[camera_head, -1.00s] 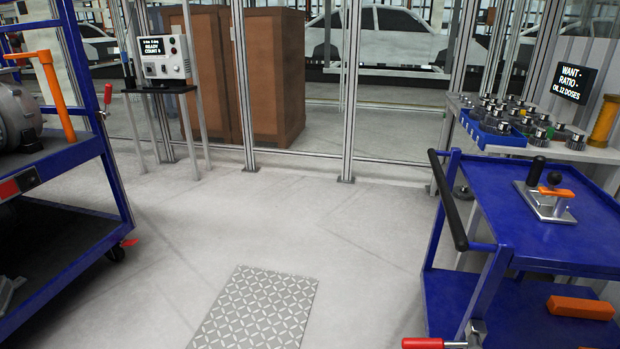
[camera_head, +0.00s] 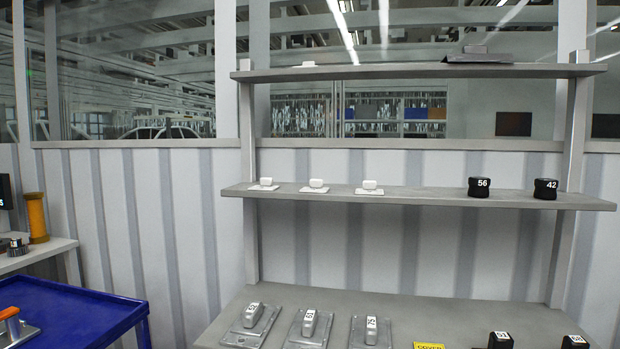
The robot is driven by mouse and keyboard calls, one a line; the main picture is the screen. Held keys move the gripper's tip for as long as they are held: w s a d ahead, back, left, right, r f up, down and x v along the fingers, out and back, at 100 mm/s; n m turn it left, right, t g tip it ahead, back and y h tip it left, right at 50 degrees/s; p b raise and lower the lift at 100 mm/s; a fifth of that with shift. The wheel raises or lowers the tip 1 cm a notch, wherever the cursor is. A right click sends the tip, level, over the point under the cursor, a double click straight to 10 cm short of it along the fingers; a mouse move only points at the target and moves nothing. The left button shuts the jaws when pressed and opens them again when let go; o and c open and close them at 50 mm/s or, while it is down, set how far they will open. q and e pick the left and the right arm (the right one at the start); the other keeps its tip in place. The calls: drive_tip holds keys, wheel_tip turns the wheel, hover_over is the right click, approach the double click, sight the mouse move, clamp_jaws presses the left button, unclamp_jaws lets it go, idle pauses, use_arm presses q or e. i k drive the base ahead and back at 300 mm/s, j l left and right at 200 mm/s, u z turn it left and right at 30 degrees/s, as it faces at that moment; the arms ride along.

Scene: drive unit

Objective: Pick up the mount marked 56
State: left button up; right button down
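A black block marked 56 (camera_head: 479,187) stands upright on the middle shelf, right of centre. A similar black block marked 42 (camera_head: 545,189) stands to its right, apart from it. On the bench below are three grey metal pieces on flat plates: a left one (camera_head: 250,318), a middle one (camera_head: 307,325) and a right one (camera_head: 370,328). Their white labels are turned sideways and too small to read surely. Two more black labelled blocks, one (camera_head: 500,341) and another (camera_head: 574,342), are cut off by the bottom edge. Neither of my grippers is in view.
The grey shelf rack (camera_head: 420,197) has a post at each side. Three small white pieces sit on the middle shelf, left of the black blocks. A yellow label (camera_head: 428,346) lies on the bench (camera_head: 420,310). A blue cart (camera_head: 75,312) stands at the lower left.

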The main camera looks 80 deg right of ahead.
sight(479, 186)
drive_tip(key=z, duration=3.75)
